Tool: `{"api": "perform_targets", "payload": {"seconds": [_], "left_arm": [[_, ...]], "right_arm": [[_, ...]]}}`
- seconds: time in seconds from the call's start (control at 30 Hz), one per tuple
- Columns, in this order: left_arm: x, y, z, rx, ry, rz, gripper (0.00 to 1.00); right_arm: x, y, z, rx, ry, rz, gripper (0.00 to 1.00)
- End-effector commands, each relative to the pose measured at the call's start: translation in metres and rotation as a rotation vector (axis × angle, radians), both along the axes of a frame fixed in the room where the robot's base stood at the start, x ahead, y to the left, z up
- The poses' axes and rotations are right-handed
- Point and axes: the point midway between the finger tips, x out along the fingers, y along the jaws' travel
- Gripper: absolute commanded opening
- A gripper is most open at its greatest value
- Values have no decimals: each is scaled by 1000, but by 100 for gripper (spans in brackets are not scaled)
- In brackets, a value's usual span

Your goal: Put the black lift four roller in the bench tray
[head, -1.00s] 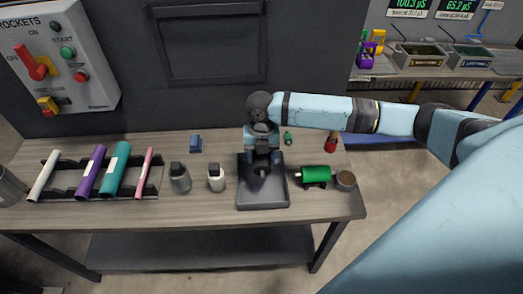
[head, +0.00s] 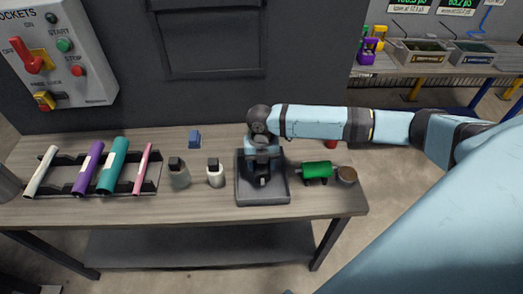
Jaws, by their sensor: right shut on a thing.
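The dark bench tray (head: 264,200) lies on the wooden bench, right of the middle. My right gripper (head: 261,181) points down over the tray and is shut on a small dark thing, taken to be the black lift four roller. The gripper and the dark tray behind it hide most of that roller. It is low over the tray floor; I cannot tell whether it touches. My left gripper is not in view.
A rack with coloured rollers (head: 112,166) is further left. A blue block (head: 195,139) lies behind.

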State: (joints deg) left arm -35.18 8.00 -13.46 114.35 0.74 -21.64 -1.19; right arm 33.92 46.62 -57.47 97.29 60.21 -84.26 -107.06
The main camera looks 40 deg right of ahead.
Motion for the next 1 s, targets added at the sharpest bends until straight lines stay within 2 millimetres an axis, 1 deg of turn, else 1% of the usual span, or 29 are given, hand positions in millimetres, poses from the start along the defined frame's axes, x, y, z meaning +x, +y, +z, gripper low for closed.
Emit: {"api": "perform_targets", "payload": {"seconds": [0.4, 0.43, 0.53, 0.83, 0.93, 1.0], "left_arm": [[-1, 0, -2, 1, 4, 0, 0], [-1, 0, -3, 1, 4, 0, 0], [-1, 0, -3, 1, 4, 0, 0], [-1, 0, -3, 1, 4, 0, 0], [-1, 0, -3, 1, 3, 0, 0], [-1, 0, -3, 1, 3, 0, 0]], "right_arm": [[0, 0, -2, 0, -1, 0, 23], [0, 0, -2, 0, -1, 1, 61], [0, 0, -2, -1, -1, 0, 84], [0, 0, -2, 0, 0, 0, 84], [1, -1, 6, -1, -2, 0, 84], [3, -1, 16, -1, -3, 2, 84]]}}
